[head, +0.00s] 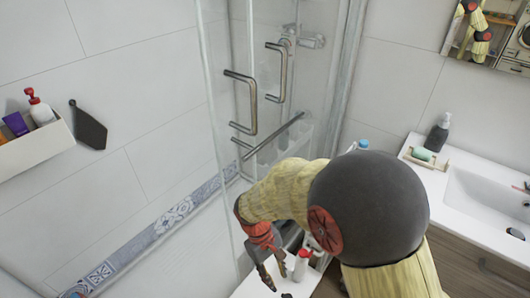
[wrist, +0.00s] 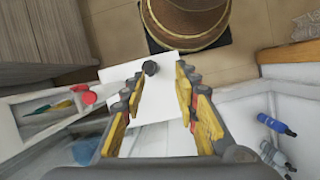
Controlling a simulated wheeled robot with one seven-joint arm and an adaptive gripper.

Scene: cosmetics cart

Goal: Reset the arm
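My gripper (head: 268,274) hangs low in the middle of the head view, fingers pointing down over the white cart top (head: 245,288). In the wrist view my gripper (wrist: 160,103) is open, its two yellow-and-grey fingers wide apart, with nothing held between them. A small dark round item (wrist: 151,68) stands on the white top (wrist: 155,105) beyond the fingertips, apart from both. My arm is bent and reaches down from the right, hiding part of the cart in the head view.
A white bottle with a red cap (head: 301,264) stands close beside my gripper. The glass shower door (head: 225,130) with metal handles is just behind my arm. A sink counter (head: 455,190) with a dark pump bottle (head: 437,134) is at right. A wall shelf (head: 38,147) is at left.

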